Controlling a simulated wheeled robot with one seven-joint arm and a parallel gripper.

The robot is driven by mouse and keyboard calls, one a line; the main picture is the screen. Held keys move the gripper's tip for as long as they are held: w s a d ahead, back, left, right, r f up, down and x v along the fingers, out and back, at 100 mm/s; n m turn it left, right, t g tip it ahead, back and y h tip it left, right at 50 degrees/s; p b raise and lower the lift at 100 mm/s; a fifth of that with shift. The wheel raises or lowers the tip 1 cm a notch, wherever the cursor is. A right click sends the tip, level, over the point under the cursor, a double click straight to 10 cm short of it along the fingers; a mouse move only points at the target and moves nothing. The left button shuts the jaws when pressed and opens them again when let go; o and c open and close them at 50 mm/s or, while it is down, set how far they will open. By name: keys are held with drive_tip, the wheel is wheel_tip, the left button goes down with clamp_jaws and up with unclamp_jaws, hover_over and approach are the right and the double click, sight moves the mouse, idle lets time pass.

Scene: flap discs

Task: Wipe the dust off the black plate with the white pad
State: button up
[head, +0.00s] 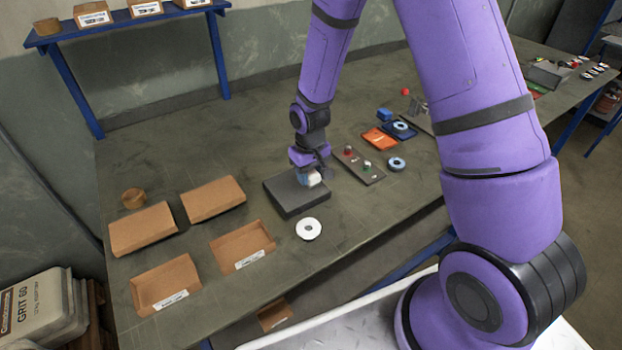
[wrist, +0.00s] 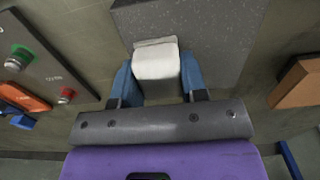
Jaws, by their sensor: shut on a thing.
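The black plate (head: 284,197) lies on the workbench in the head view, a dark square slab. Its speckled top also shows in the wrist view (wrist: 215,35), with fine pale specks across it. My gripper (head: 308,176) is over the plate's right part in the head view. Its blue fingers (wrist: 157,80) are shut on the white pad (wrist: 156,62), one finger on each side. The pad (head: 313,179) is at the plate near its right edge. I cannot tell whether the pad's underside touches the plate.
A white disc (head: 308,229) lies just in front of the plate. Open cardboard boxes (head: 243,245) fill the left. Bare bench lies behind the plate.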

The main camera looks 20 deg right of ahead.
drive_tip(key=shift+r, duration=3.4)
drive_tip(key=shift+s, duration=0.1)
